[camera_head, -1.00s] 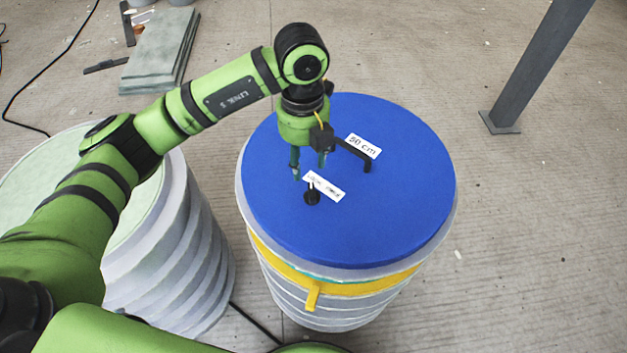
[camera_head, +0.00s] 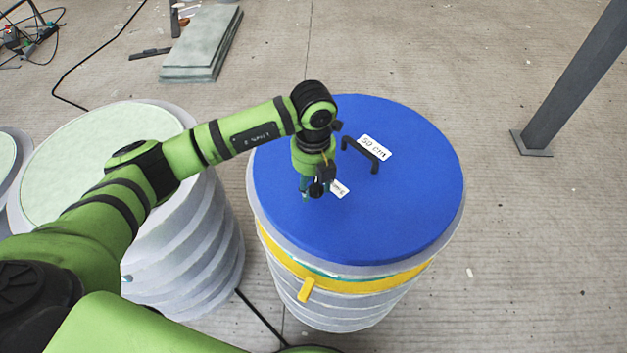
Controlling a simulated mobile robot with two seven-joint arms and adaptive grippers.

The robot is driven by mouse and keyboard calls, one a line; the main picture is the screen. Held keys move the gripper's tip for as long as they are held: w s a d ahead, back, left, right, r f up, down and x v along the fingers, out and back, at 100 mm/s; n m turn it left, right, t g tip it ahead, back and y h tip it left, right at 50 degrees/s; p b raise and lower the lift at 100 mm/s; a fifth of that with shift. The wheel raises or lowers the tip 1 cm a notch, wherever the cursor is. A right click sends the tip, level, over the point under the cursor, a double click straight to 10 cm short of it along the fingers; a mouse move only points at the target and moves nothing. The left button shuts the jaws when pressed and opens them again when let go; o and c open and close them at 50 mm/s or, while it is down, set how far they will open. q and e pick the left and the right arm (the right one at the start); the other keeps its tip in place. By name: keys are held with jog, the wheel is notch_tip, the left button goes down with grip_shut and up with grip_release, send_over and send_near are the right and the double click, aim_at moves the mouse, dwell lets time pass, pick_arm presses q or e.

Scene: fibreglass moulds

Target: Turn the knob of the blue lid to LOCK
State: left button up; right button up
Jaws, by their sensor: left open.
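The blue lid (camera_head: 410,210) lies on top of a ribbed grey drum-shaped mould. Its small black knob (camera_head: 316,189) shows between the fingertips of my left gripper (camera_head: 316,187). The gripper points down and is open, with a finger on each side of the knob; I cannot tell whether either touches it. A white label (camera_head: 339,190) beside the knob is mostly hidden by the gripper, and its text and the knob's setting cannot be read. My right gripper is out of view.
A black handle (camera_head: 361,156) and a white "50 cm" label (camera_head: 376,147) are on the lid behind the gripper. A yellow band (camera_head: 350,285) circles the mould below the lid. Another ribbed mould (camera_head: 185,240) stands at left, and a grey post (camera_head: 575,85) at right.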

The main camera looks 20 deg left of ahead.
pick_arm(q)
jog(key=shift+d, duration=0.1)
grip_shut()
jog(key=shift+f+m+b, duration=0.1)
jog(key=shift+m+b, duration=0.4)
jog(key=shift+b, duration=0.15)
grip_release()
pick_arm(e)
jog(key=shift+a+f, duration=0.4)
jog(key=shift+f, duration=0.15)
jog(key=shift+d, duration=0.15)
